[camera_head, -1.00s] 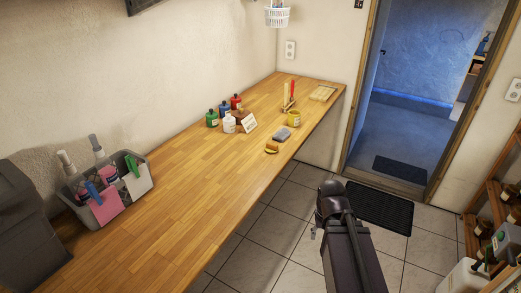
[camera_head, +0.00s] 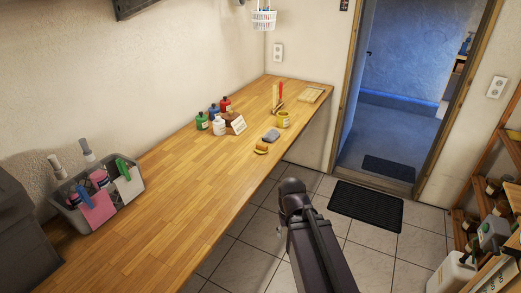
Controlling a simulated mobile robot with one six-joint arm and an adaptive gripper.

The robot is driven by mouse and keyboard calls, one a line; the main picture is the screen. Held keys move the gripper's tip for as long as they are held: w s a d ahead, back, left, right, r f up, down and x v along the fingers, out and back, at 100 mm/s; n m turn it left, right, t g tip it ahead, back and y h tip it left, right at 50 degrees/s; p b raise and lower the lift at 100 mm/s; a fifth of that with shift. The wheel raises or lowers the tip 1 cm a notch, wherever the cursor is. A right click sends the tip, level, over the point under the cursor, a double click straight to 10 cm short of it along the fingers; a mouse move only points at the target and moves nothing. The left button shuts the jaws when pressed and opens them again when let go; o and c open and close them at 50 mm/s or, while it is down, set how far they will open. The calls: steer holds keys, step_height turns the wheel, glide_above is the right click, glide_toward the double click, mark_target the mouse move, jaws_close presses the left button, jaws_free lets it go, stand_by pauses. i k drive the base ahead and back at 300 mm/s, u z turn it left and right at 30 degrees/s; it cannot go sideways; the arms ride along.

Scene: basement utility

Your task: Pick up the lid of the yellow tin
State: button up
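A small yellow cylindrical thing (camera_head: 283,121), which may be the yellow tin, stands upright near the front edge of the wooden counter, towards its far end. A separate lid cannot be made out on it at this size. A low yellow and brown item (camera_head: 261,148) lies nearer to me at the counter edge; I cannot tell what it is. My dark arm rises from the bottom of the view, beside the counter and over the floor. My gripper is not recognisable in the view, and no part of the arm touches these things.
The wooden counter (camera_head: 165,190) has much free surface. Near the tin are a grey block (camera_head: 271,135), colored bottles (camera_head: 219,125) with a small card, and a red-handled item (camera_head: 280,92). A grey caddy (camera_head: 132,197) stands nearer left. A shelf rack (camera_head: 508,148) is at right; tiled floor lies between.

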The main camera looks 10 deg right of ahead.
mark_target(259, 148)
steer(key=z, duration=0.05)
steer(key=i, duration=1)
steer(key=u, duration=0.05)
